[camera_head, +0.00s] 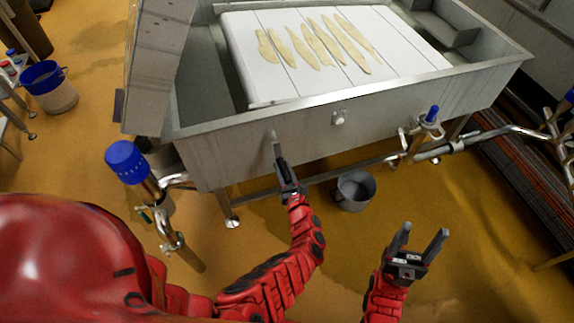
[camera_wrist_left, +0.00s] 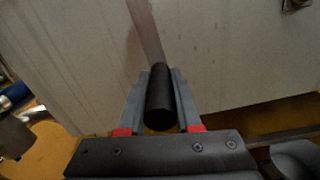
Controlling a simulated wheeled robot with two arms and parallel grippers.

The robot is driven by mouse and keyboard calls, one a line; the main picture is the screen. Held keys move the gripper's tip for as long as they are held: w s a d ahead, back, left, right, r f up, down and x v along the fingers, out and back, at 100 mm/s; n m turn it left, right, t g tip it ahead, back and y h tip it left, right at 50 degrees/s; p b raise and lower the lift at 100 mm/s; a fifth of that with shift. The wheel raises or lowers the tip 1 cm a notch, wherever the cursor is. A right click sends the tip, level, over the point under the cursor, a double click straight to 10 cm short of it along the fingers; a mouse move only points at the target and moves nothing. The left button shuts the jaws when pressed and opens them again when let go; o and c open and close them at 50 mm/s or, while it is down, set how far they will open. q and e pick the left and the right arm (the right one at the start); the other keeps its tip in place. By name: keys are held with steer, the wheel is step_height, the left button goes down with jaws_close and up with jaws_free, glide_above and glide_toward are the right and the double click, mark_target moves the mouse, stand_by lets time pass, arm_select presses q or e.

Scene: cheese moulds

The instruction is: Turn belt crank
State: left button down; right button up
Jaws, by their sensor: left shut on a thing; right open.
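The belt crank shows at the front wall of the metal vat, with its small grey arm (camera_head: 273,136) just beyond my left fingertips. In the left wrist view its black round handle (camera_wrist_left: 159,98) lies between my fingers, and a flat metal arm (camera_wrist_left: 146,32) runs up from it. My left gripper (camera_head: 279,158) is shut on this handle; it also shows in the left wrist view (camera_wrist_left: 160,85). The white belt (camera_head: 285,82) lies in the vat and bears several pale yellow strips (camera_head: 318,42). My right gripper (camera_head: 420,240) is open and empty, low over the floor, apart from the vat.
The vat's front wall (camera_head: 400,118) stands close before my left gripper. A blue-topped valve (camera_head: 126,162) is at left, another (camera_head: 431,115) at right. A grey bucket (camera_head: 354,190) stands below the vat. A blue-rimmed bucket (camera_head: 52,92) is far left.

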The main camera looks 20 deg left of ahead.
mark_target(288, 184)
arm_select(q)
steer(key=shift+s+a+m, duration=0.15)
steer(key=shift+a+m, duration=0.1)
steer(key=shift+m, duration=0.15)
steer(key=shift+f, duration=0.1)
steer(key=c, duration=0.6)
jaws_free()
steer(key=shift+s+d+p, duration=0.15)
steer(key=shift+s+p, duration=0.1)
steer(key=shift+p, duration=0.1)
steer(key=p+v, duration=0.1)
steer(key=v, duration=0.2)
steer(key=p+v, duration=0.1)
steer(key=v, duration=0.1)
steer(key=shift+r+p, duration=0.3)
steer(key=shift+r, duration=0.05)
steer(key=p+v, duration=0.1)
steer(key=v, duration=1.1)
steer(key=shift+f+p, duration=0.3)
steer(key=shift+p, duration=0.05)
